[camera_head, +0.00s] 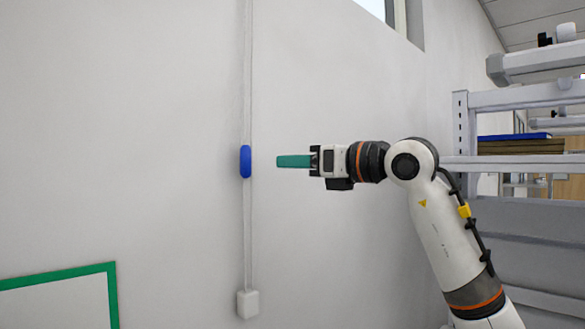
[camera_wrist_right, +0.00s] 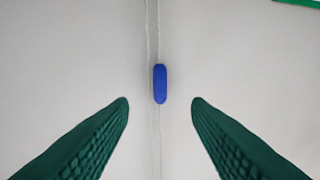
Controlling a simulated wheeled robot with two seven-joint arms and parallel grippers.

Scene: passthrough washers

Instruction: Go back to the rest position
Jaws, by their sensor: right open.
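My right gripper (camera_head: 294,161) has green fingers and points left toward the wall in the head view. Its fingers (camera_wrist_right: 160,105) are spread apart in the right wrist view, with nothing between them but the view of the wall. A blue oval button (camera_head: 245,161) sits on a vertical cable strip on the wall, just left of the fingertips in the head view. The blue button also shows in the right wrist view (camera_wrist_right: 160,84), ahead of the fingers and centred. A gap shows between fingertips and button. My left gripper is not in view.
A grey metal shelf rack (camera_head: 470,125) with brown boards and a blue item stands at the right. A small white box (camera_head: 247,303) is on the wall at the strip's lower end. A green-framed panel (camera_head: 60,274) is at lower left. The wall left of the button is bare.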

